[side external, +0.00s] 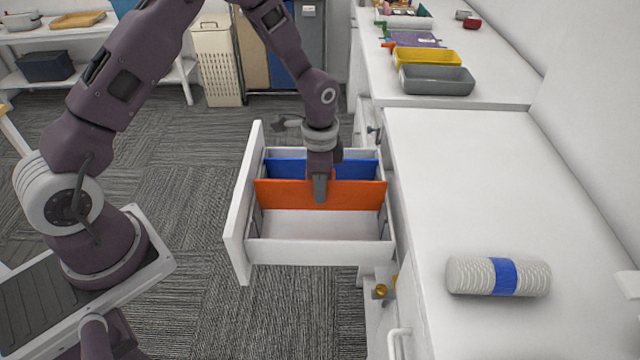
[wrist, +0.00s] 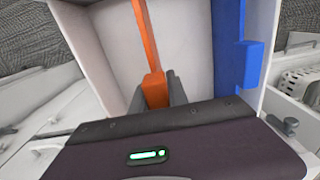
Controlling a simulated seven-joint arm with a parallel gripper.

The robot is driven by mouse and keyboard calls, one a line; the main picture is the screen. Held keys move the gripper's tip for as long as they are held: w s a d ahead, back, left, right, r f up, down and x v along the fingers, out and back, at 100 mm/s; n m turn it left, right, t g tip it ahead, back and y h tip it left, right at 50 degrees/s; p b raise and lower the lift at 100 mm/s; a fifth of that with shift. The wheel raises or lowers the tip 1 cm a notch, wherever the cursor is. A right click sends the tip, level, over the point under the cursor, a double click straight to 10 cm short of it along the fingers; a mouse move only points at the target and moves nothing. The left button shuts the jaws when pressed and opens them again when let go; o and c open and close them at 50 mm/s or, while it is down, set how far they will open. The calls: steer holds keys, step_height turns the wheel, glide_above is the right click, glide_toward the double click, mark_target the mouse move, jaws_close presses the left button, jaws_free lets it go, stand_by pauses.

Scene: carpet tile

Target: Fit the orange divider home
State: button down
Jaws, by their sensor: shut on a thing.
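The orange divider (side external: 280,194) stands upright across the open white drawer (side external: 318,252), spanning roughly from one side wall to the other. My gripper (side external: 320,190) is shut on the middle of its top edge. In the wrist view the orange divider (wrist: 153,85) runs between the two grey fingers (wrist: 157,92). A blue divider (side external: 285,168) stands behind it in the drawer; it also shows at the right in the wrist view (wrist: 229,45). The lower edge of the orange divider and its seating in the side walls cannot be made out clearly.
The white counter (side external: 470,180) borders the drawer on the right. A ribbed white roll with a blue band (side external: 498,276) lies on it. Grey (side external: 437,80) and yellow (side external: 427,57) trays stand farther back. The drawer's near compartment is empty.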

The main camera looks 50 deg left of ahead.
steer(key=shift+f, duration=2.1)
steer(key=c, duration=1.2)
jaws_free()
step_height(320, 180, up, 7)
